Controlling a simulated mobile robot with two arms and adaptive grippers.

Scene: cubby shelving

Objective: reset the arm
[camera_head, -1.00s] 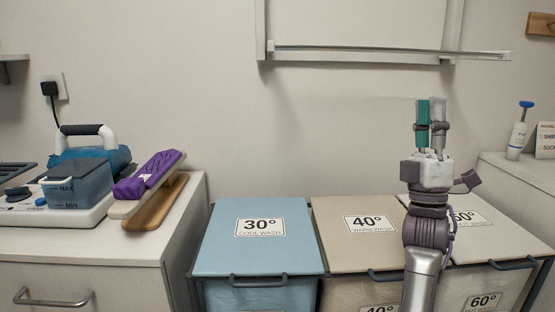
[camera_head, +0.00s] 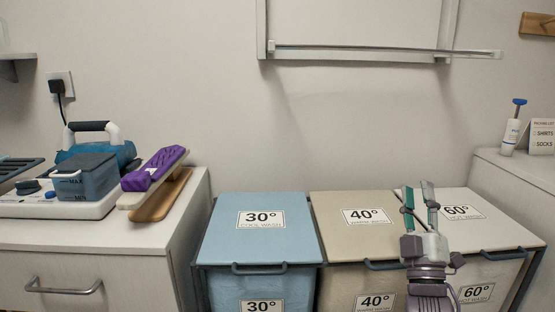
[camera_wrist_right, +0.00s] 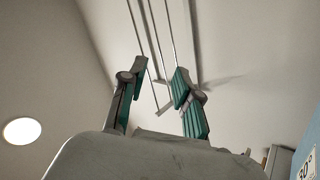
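My right gripper (camera_head: 417,196) is in front of the bins marked 40° and 60° in the head view, pointing up. Its two green-padded fingers stand apart with nothing between them. In the right wrist view the gripper (camera_wrist_right: 157,88) also shows open and empty, with the wall and the rails of a rack beyond it. My left gripper is in neither view.
The 30° bin (camera_head: 258,258), the 40° bin (camera_head: 345,240) and the 60° bin (camera_head: 500,236) stand in a row. A steam iron (camera_head: 92,145) and a purple-topped wooden board (camera_head: 155,172) are on the left cabinet (camera_head: 120,238). A wall rack (camera_head: 380,53) hangs above. A bottle (camera_head: 511,135) stands right.

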